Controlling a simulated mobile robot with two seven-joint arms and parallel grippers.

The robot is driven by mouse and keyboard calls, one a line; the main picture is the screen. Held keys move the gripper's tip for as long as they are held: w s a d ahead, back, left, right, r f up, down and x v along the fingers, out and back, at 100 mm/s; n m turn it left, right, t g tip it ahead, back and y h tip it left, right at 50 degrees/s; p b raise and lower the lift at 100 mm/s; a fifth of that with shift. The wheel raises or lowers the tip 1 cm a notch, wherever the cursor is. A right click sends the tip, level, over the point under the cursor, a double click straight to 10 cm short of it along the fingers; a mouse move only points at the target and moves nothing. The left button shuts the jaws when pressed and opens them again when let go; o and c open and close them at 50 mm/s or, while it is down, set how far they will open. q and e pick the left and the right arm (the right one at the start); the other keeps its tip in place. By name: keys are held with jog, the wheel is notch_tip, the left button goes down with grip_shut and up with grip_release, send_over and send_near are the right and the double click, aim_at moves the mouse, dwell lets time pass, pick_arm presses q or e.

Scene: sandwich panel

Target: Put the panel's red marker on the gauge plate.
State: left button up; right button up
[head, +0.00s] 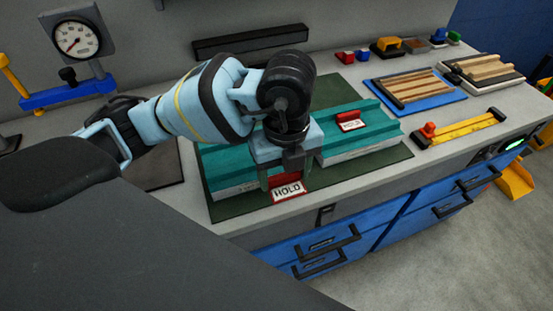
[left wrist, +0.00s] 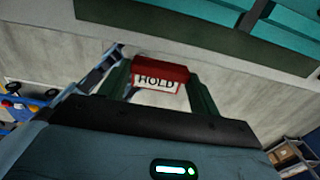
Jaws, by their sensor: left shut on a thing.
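A red marker (head: 285,179) with a white HOLD tag is held between the fingers of my left gripper (head: 284,182), in front of the teal panel. The left wrist view shows the marker (left wrist: 160,72) between both green fingers (left wrist: 158,80). The teal panel (head: 378,122) with pale sides lies on a dark green mat (head: 395,157); my left arm hides its middle. A second red marker (head: 349,116) with a HOLD tag sits on its right part. A round gauge (head: 76,38) is mounted on a grey plate (head: 101,27) at upper left. My right gripper is out of view.
A blue clamp bar (head: 68,94) is below the gauge. A blue tray (head: 418,101) with wooden strips, a yellow bar (head: 462,130) and small coloured parts (head: 386,46) occupy the right of the counter. Blue drawers (head: 335,247) are below the front edge.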

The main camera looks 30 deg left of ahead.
pick_arm(q)
jog(key=shift+d, duration=0.1)
jog(key=m, duration=0.5)
jog(key=shift+s+a+f+m, duration=0.15)
jog(key=shift+a+f+m, duration=0.1)
jog(key=shift+a+m, duration=0.1)
jog(key=m, duration=0.5)
jog(key=shift+a+f, duration=0.2)
jog(key=shift+a, duration=0.15)
jog(key=m, duration=0.7)
jog(key=shift+s+a+f+m, duration=0.2)
jog(key=shift+a+f+m, duration=0.05)
jog(key=shift+a, duration=0.15)
jog(key=m, duration=0.7)
jog(key=a+f+m, duration=0.1)
jog(key=m, duration=0.6)
jog(key=s+a+m, duration=0.1)
jog(key=m, duration=0.6)
jog(key=shift+a+f, duration=0.2)
jog(key=m, duration=0.6)
jog(key=shift+s+a+f+m, duration=0.1)
jog(key=shift+a+f+m, duration=0.1)
jog(key=shift+a+m, duration=0.2)
jog(key=shift+r, duration=0.1)
